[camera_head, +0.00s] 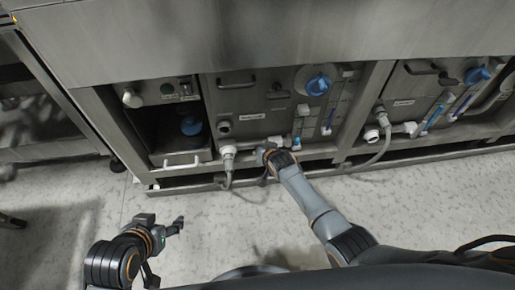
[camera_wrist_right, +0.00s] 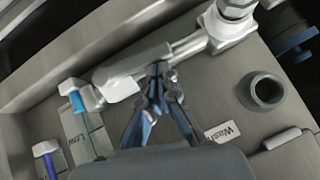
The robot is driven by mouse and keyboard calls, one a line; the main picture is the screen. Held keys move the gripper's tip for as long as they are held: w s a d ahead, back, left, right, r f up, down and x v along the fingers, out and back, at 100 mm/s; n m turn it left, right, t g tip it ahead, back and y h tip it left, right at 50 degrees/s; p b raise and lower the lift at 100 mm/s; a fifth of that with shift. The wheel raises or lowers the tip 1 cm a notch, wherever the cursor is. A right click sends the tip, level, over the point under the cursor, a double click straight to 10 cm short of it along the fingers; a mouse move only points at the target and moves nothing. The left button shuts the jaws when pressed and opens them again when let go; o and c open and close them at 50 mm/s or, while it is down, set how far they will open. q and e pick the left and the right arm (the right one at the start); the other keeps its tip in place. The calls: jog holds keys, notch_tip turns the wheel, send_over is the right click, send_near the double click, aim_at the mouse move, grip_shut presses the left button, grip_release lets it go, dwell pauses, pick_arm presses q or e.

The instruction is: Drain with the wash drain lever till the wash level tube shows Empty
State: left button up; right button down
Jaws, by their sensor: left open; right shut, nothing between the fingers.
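In the head view my right gripper (camera_head: 268,153) is at the low pipework of the middle washer panel. The right wrist view shows its fingers (camera_wrist_right: 160,72) shut and empty, over or against a white lever (camera_wrist_right: 120,88) beside the drain pipe; contact cannot be told. A level tube (camera_wrist_right: 77,102) shows a short blue section by its white end fitting, near a "Low" mark (camera_wrist_right: 83,148); it also shows in the head view (camera_head: 298,127). A partly covered label (camera_wrist_right: 222,132) begins "Wash". My left gripper (camera_head: 178,226) is open and empty above the floor.
A second tube (camera_head: 328,120) with blue liquid stands right of the first. A blue knob (camera_head: 318,85) is above them. A white hose fitting (camera_head: 228,151) and grey hose lie left of my right gripper. An open bay (camera_head: 175,130) is farther left. The floor (camera_head: 420,205) in front is mostly clear.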

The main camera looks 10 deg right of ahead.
pick_arm(q)
jog(key=shift+w+r, duration=0.15)
jog(key=shift+w, duration=0.2)
pick_arm(e)
jog(key=shift+a+f, duration=0.3)
jog(key=shift+f, duration=0.1)
pick_arm(q)
jog(key=shift+w+t, duration=0.1)
jog(key=shift+t, duration=0.2)
pick_arm(e)
jog(key=shift+s, duration=0.1)
